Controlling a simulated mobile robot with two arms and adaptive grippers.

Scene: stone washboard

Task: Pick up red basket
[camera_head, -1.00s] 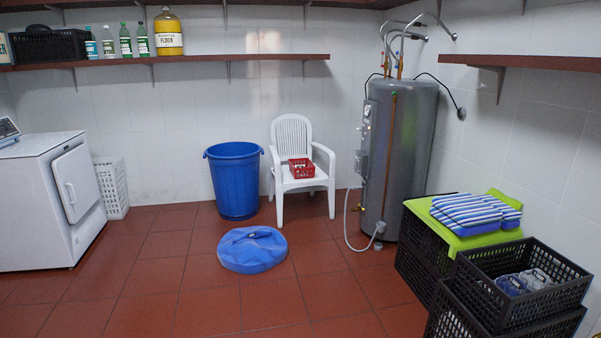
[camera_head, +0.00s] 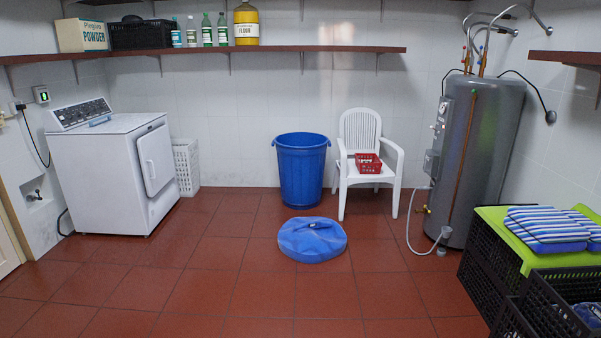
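The red basket (camera_head: 368,163) is a small, open-sided plastic basket. It rests on the seat of the white plastic chair (camera_head: 360,126) against the back wall, right of centre in the head view. Something small and pale seems to lie in it, too small to make out. Neither of my grippers shows in the head view.
A blue bin (camera_head: 301,170) stands left of the chair. Its blue lid (camera_head: 312,240) lies on the floor in front. A grey water heater (camera_head: 474,155) with a hose stands right. Black crates (camera_head: 488,272) fill the right front. The red tiled floor (camera_head: 230,290) is clear at centre-left.

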